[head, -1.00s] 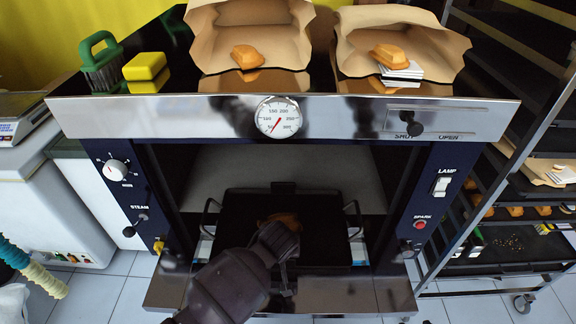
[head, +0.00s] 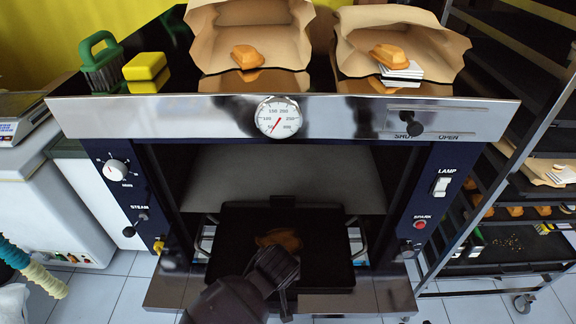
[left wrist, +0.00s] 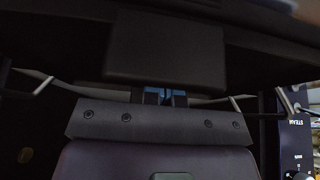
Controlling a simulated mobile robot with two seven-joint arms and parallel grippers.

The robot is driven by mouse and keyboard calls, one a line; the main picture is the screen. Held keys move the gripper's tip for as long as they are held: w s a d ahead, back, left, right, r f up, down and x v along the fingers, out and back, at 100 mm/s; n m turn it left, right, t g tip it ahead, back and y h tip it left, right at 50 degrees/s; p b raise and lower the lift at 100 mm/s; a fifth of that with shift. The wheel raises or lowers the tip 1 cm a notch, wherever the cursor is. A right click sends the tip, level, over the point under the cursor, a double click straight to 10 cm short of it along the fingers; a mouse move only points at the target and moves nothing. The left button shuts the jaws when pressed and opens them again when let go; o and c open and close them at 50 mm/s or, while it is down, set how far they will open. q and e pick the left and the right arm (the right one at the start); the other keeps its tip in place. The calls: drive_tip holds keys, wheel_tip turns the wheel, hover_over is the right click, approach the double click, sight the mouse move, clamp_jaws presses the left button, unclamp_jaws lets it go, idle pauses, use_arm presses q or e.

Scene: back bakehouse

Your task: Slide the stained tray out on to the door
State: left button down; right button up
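The stained tray (head: 232,265) is flat and black, with an orange-brown stain (head: 280,239) near its middle. It lies level in the oven mouth, its front part out over the open oven door (head: 178,292). My left gripper (head: 286,303) is at the tray's front edge, and its wrist hides part of that edge. In the left wrist view, the blue-padded fingers (left wrist: 166,97) are close together at a dark block on the tray side. They look shut on the tray, though the contact is partly hidden. My right gripper is out of view.
Metal side rails (head: 360,238) flank the tray. On the oven top are paper bags (head: 250,40) with orange loaves, a yellow block (head: 145,66) and a green-handled brush (head: 100,62). A wheeled rack (head: 500,180) stands close on the right.

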use_arm(q)
drive_tip(key=shift+s, duration=2.1)
drive_tip(key=shift+w, duration=0.1)
drive_tip(key=shift+w, duration=0.55)
drive_tip(key=shift+r, duration=3)
drive_tip(key=s+r, duration=0.5)
drive_tip(key=s, duration=0.5)
